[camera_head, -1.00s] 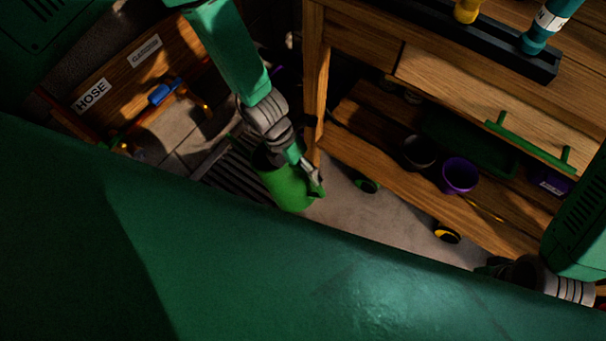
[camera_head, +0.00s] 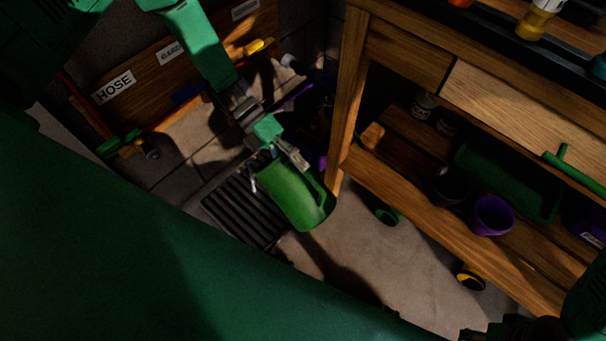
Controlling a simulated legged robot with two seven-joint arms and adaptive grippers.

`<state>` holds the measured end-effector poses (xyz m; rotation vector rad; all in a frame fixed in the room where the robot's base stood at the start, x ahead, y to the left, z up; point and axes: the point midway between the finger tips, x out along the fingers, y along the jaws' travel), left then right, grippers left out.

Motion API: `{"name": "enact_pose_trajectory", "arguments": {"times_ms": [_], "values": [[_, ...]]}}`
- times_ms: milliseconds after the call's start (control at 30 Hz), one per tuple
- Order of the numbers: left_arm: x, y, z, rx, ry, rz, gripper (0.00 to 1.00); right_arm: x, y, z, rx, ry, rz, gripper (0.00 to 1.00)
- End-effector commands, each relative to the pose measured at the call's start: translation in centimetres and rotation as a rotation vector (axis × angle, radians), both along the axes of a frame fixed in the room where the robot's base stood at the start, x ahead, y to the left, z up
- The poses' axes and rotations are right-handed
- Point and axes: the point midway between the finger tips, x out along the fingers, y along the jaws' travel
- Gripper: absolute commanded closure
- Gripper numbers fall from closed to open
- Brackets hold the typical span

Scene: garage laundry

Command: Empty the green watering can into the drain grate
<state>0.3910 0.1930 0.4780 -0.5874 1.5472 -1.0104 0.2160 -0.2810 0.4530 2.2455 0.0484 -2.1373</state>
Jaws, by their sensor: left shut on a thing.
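The green watering can (camera_head: 290,196) hangs in the middle of the camera_head view. It looks tilted, its upper end by my gripper and its broad end to the lower right. The drain grate (camera_head: 236,211), dark and slatted, lies in the floor just left of the can and partly behind it. My left gripper (camera_head: 290,160) is shut on the can at its upper part; the fingers' exact hold is hard to see. No water shows. Part of my right arm shows at the lower right corner; its gripper is not visible.
A wooden workbench (camera_head: 352,100) stands close on the right, its leg near the can. Its lower shelf holds a purple pot (camera_head: 491,215) and a black pot (camera_head: 450,186). A wooden board with a HOSE label (camera_head: 114,87) is at the upper left. Bare floor (camera_head: 345,255) lies below the can.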

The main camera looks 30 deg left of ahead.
Motion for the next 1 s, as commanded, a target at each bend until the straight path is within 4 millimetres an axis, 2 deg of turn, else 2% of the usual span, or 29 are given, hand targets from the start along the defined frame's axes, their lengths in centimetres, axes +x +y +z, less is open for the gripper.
{"name": "enact_pose_trajectory", "arguments": {"times_ms": [167, 600, 1000], "values": [[0.5, 1.5, 0.0, -0.075, 0.021, 0.002, 0.86, 0.0, 0.0, -1.4, 0.000, 0.000, 0.000, 0.60], [1.3, 4.2, 2.2, -0.197, 0.055, 0.001, 0.87, 0.0, 0.0, -2.3, 0.000, 0.000, 0.000, 0.60], [1.5, 5.0, 3.0, -0.234, 0.068, -0.001, 0.87, 0.0, 0.0, -2.6, 0.000, 0.000, 0.000, 0.60]]}}
